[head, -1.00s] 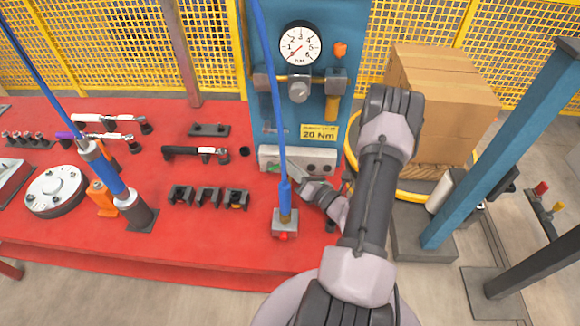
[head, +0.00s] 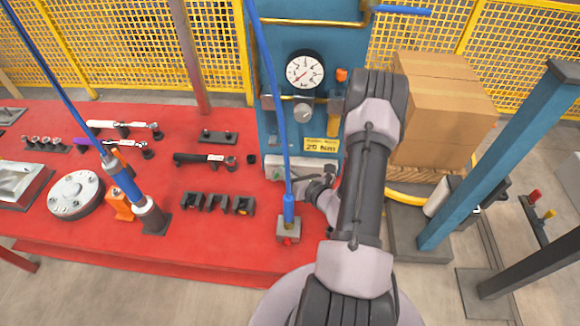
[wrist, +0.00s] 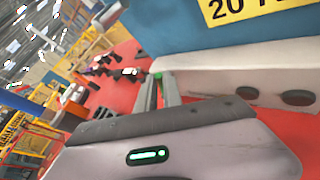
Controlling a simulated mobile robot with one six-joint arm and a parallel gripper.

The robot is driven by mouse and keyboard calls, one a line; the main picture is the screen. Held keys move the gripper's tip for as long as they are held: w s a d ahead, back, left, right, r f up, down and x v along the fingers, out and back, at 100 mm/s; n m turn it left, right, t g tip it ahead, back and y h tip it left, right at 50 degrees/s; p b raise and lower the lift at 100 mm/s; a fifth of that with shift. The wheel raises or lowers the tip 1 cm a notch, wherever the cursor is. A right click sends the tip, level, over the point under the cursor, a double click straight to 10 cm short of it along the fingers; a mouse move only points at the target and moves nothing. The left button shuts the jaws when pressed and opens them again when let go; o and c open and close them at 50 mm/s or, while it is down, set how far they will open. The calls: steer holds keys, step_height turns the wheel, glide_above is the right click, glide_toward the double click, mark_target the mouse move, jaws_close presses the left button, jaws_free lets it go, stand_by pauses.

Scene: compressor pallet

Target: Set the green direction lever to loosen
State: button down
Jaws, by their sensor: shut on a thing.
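The green direction lever shows only as small green bits, one of them between my finger tips in the wrist view (wrist: 159,77). It sits at the left end of a pale grey box (head: 300,162) at the foot of the blue panel. My gripper (head: 288,181) is at that end of the box, partly behind a blue hanging rod. In the wrist view its two narrow fingers are shut on the lever. Most of the lever is hidden by the fingers, and I cannot read any loosen marking.
A blue hanging tool rod (head: 289,205) stands close in front of my gripper, over a small grey block. A yellow 20 Nm sign (head: 321,146) and a pressure gauge (head: 305,70) are above the box. Black holders (head: 217,203) and wrenches lie on the red table to the left.

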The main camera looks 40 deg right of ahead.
steer(key=c, duration=1.5)
jaws_free()
steer(key=shift+s, duration=0.1)
steer(key=p+v, duration=0.2)
steer(key=v, duration=1.5)
steer(key=shift+s+a, duration=0.1)
steer(key=shift+s, duration=0.05)
steer(key=shift+c, duration=0.2)
